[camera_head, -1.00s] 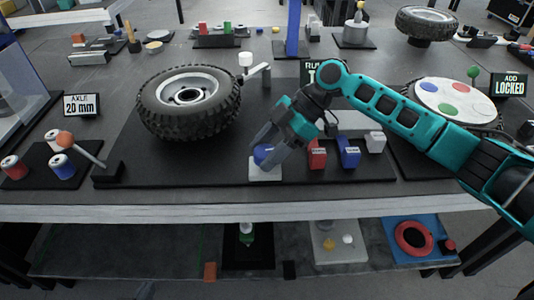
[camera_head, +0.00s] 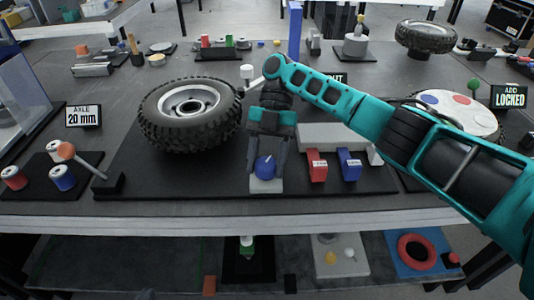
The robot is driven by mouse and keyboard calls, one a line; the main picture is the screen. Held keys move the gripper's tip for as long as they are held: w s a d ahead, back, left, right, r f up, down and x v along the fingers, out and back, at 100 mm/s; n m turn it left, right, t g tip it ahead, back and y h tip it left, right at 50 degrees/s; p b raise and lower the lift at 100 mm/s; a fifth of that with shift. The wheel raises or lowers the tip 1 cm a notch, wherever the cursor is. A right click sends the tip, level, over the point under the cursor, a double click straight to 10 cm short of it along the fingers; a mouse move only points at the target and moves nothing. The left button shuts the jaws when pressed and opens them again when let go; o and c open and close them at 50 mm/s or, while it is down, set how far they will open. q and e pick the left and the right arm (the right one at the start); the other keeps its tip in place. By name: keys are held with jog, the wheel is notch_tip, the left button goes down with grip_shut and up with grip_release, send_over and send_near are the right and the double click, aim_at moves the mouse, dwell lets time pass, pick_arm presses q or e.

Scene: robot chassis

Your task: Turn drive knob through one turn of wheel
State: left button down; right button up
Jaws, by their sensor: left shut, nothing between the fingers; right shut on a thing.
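The blue drive knob (camera_head: 265,167) sits on a small white block (camera_head: 266,186) near the front of the dark board. My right gripper (camera_head: 265,172) points down over it, shut on the knob with one finger on each side. A light pointer mark shows on the knob. The wheel (camera_head: 190,112), a black knobbly tyre with a silver rim, lies left of and behind the gripper. A white-capped post (camera_head: 247,74) and light arm stand at the wheel's right edge. My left gripper is not in view.
A red block (camera_head: 317,165) and a blue block (camera_head: 348,165) stand right of the knob. An orange-balled lever (camera_head: 67,151) and several spools are at the left. The table's front edge is clear.

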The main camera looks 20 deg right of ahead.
jog(key=n+h+p, duration=0.2)
jog(key=shift+a+r+n+g, duration=0.1)
jog(key=shift+r+n+g, duration=0.1)
jog(key=shift+n+g, duration=0.15)
jog(key=shift+f+n+g+h+p, duration=0.2)
jog(key=shift+n+h+p, duration=0.25)
jog(key=shift+n+h, duration=0.5)
pick_arm(q)
jog(key=shift+s+a+r+y, duration=0.3)
jog(key=shift+s+a, duration=0.4)
jog(key=shift+a, duration=0.35)
pick_arm(e)
jog(key=shift+f+n, duration=0.1)
jog(key=shift+n, duration=0.3)
jog(key=o, duration=1)
pick_arm(q)
jog(key=shift+s, duration=0.1)
jog(key=shift+r, duration=0.1)
